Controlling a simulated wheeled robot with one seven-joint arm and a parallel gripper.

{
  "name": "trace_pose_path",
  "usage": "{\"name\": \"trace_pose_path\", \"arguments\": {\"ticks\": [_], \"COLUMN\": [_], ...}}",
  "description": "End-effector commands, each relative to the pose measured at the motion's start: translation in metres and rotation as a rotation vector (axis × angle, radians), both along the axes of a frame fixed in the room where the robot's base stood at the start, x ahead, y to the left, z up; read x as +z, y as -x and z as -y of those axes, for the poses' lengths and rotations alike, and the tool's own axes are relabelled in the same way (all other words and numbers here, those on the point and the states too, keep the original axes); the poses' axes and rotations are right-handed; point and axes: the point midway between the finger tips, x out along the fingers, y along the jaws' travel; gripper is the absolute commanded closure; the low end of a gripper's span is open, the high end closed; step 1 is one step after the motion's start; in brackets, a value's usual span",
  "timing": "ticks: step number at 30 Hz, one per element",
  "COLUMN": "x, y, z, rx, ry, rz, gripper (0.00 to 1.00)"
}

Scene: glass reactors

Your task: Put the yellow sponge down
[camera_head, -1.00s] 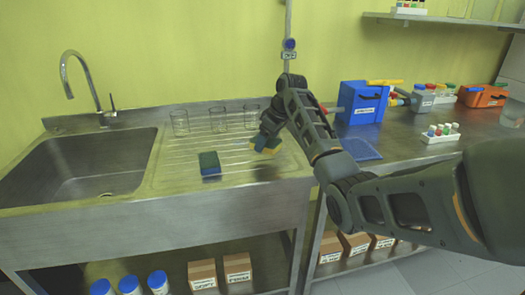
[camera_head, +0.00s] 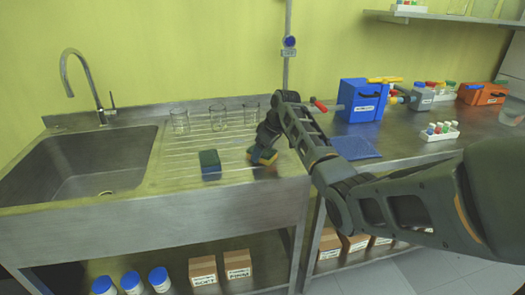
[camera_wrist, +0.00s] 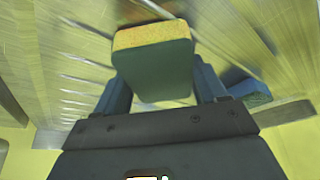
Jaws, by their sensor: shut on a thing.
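The yellow sponge (camera_head: 266,156), with a dark green side, is between the fingers of my gripper (camera_head: 262,152), low over the ribbed steel drainboard (camera_head: 232,178). In the wrist view the sponge (camera_wrist: 152,60) has its yellow face edge up and its green side toward the camera, with a blue finger of my gripper (camera_wrist: 155,95) on each side. I cannot tell whether it touches the drainboard. A second sponge, green and blue (camera_head: 210,163), lies to the left on the drainboard; it also shows in the wrist view (camera_wrist: 250,92).
Several glass beakers (camera_head: 219,118) stand behind along the drainboard's back. The sink basin (camera_head: 80,175) is on the left. A blue box (camera_head: 362,104), a blue mat (camera_head: 355,146) and a vial rack (camera_head: 440,131) are on the right bench. The drainboard's front strip is clear.

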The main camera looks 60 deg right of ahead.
Motion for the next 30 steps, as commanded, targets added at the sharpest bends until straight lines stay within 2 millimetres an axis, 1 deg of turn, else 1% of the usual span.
{"name": "trace_pose_path", "arguments": {"ticks": [1, 2, 9, 19, 22, 26, 30], "x": [-0.004, -0.003, -0.006, -0.008, -0.005, 0.008, 0.035], "y": [0.000, 0.000, 0.000, 0.000, 0.000, 0.004, 0.014], "z": [-0.001, -0.001, -0.002, -0.005, -0.006, -0.005, -0.003], "rx": [0.000, 0.000, 0.002, 0.006, 0.007, 0.005, 0.002], "ry": [-0.001, -0.001, -0.004, -0.010, -0.010, -0.008, -0.003], "rz": [-0.003, -0.003, -0.006, -0.009, -0.010, -0.006, -0.002], "gripper": [0.53, 0.26, 0.03, 0.03, 0.03, 0.03, 0.03]}}
